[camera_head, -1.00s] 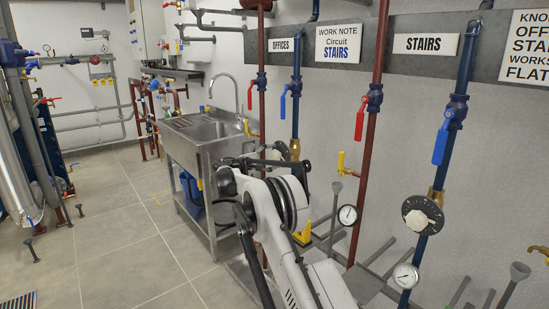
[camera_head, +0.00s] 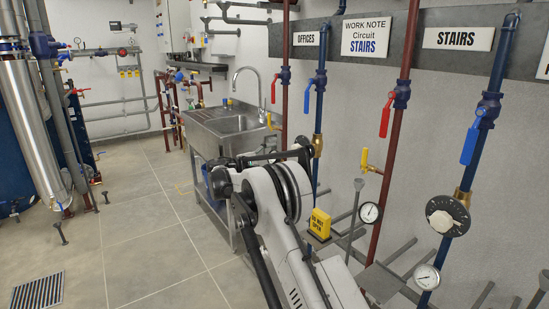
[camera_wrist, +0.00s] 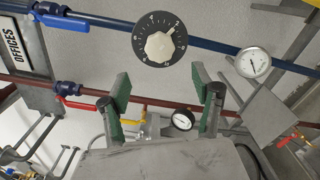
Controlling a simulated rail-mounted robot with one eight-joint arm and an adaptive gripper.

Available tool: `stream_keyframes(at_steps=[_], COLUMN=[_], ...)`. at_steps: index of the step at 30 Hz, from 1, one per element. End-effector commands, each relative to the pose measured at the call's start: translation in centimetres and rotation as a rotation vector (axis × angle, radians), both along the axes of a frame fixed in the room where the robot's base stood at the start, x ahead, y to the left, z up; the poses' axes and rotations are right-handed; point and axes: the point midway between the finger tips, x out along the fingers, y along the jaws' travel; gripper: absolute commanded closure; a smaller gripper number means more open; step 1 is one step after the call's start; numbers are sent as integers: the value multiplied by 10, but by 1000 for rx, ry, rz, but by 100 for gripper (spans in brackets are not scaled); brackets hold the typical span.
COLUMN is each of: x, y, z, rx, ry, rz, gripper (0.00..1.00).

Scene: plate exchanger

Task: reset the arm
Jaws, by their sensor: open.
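My gripper (camera_wrist: 162,105) shows in the wrist view with its two green-padded fingers spread apart and nothing between them. Beyond the fingers are a dark blue pipe with a black round dial (camera_wrist: 159,42) and a red-brown pipe (camera_wrist: 140,103). In the head view my white arm is folded in the lower middle, in front of the pipe wall. The gripper's fingers cannot be made out there. The black numbered dial (camera_head: 447,216) also shows in the head view, on the blue pipe at right.
A steel sink (camera_head: 225,127) stands behind my arm. Red and blue valve handles (camera_head: 387,115) and gauges (camera_head: 370,212) stick out from the wall pipes. Open tiled floor (camera_head: 150,240) lies to the left.

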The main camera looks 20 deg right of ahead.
Motion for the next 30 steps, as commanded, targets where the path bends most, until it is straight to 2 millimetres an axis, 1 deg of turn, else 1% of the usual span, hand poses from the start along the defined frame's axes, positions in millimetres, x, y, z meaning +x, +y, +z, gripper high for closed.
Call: stream_keyframes(at_steps=[8, 11, 14, 18, 23, 26, 30], x=[-1, -6, -16, -37, -67, -87, -120], y=[-1, -2, -3, -5, -3, -1, 4], z=[2, 12, 28, 54, 81, 95, 113], rx=[5, 31, 82, 180, 295, 366, 467], ry=[-1, -5, -12, -32, -57, -73, -101], rz=[1, 6, 17, 37, 58, 70, 84], gripper=[38, 38, 38, 38, 38, 38, 38])
